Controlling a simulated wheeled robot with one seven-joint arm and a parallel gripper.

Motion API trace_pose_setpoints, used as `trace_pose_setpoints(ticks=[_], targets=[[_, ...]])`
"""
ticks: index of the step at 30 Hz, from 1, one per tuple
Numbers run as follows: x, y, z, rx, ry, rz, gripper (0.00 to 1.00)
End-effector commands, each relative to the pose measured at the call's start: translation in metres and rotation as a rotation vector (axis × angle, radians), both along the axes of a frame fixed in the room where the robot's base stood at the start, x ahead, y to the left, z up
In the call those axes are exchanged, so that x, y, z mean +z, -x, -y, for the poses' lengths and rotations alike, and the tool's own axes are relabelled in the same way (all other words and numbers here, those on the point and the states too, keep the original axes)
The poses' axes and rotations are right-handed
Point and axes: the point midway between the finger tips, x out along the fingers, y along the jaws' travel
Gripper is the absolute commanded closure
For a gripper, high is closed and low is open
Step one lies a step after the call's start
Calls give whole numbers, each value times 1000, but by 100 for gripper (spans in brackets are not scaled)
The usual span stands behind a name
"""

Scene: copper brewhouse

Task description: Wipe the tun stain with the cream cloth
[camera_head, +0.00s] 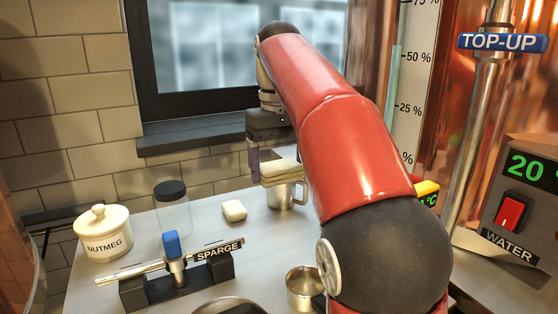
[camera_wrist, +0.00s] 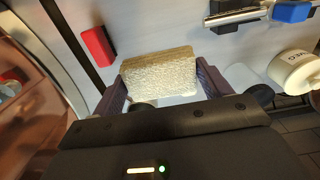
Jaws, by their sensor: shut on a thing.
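My gripper (camera_head: 268,168) is shut on the cream cloth (camera_head: 279,172), a thick, textured pad. In the head view it hangs above the counter, in front of the window, at the height of a metal mug's rim. In the wrist view the cloth (camera_wrist: 160,72) spans between the two fingers of my gripper (camera_wrist: 161,88). I cannot tell whether the cloth touches the mug. No stain on the tun can be made out in either view; my red arm covers part of the head view.
A metal mug (camera_head: 285,195) stands below the cloth. A small cream block (camera_head: 234,211), lidded glass jar (camera_head: 173,215), nutmeg pot (camera_head: 104,236) and sparge valve (camera_head: 176,272) stand left. A metal cup (camera_head: 303,288) is in front. A red block (camera_wrist: 97,46) shows in the wrist view.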

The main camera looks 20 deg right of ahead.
Motion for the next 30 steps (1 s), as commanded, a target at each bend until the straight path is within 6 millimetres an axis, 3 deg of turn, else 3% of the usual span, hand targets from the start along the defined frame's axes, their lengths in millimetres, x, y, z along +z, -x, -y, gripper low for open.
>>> trace_pose_setpoints(ticks=[30], targets=[[-64,0,0,0,0,-1,41]])
